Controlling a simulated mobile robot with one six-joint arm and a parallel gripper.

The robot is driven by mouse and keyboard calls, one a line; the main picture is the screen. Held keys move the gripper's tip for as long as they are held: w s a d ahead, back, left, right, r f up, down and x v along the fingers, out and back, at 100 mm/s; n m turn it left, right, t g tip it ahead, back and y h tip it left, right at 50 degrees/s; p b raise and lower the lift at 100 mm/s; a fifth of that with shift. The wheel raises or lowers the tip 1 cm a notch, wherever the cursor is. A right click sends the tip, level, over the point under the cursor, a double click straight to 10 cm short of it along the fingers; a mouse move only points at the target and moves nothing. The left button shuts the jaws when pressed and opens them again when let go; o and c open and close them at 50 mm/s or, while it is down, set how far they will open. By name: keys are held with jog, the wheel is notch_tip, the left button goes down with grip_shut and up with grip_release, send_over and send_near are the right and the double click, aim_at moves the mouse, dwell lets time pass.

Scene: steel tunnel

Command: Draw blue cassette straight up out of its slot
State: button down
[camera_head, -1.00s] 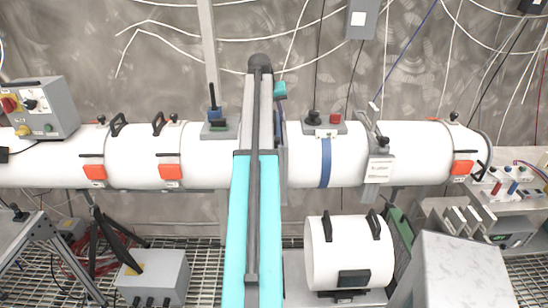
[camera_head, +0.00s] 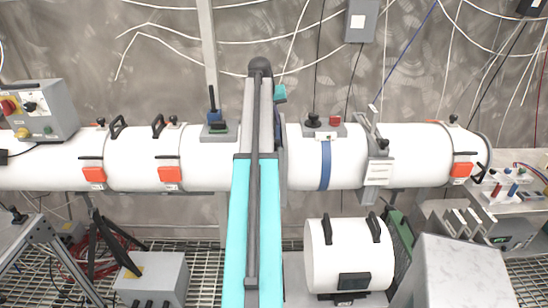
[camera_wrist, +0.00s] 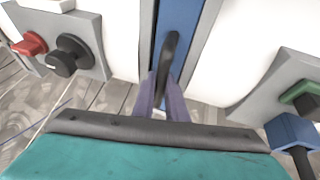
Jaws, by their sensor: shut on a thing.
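In the wrist view the blue cassette (camera_wrist: 180,22) is a flat blue panel at the top middle, between pale edges, with a dark upright handle (camera_wrist: 169,58) on it. My gripper (camera_wrist: 161,98) is below the middle of the view, its purple-grey fingers shut on the dark handle. The lower ends of the fingers are hidden behind the grey edge of my own wrist. In the head view my arm covers the cassette, its slot and the gripper. I cannot tell how far the cassette sits in its slot.
A plate with a red knob (camera_wrist: 30,44) and a black knob (camera_wrist: 69,55) is at the wrist view's left. A blue block (camera_wrist: 290,131) with a dark handle and a green button (camera_wrist: 301,92) are at its right. A white pipe (camera_head: 400,150) runs across the head view.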

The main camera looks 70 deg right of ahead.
jog(key=shift+r, duration=0.2)
jog(key=shift+r+p, duration=1.95)
jog(key=shift+r, duration=1.45)
jog(key=shift+s+r, duration=0.1)
notch_tip(320, 180, up, 7)
jog(key=p, duration=0.3)
jog(key=shift+p, duration=0.3)
notch_tip(320, 180, up, 7)
jog(key=p, duration=0.2)
dwell(1.2)
dwell(0.5)
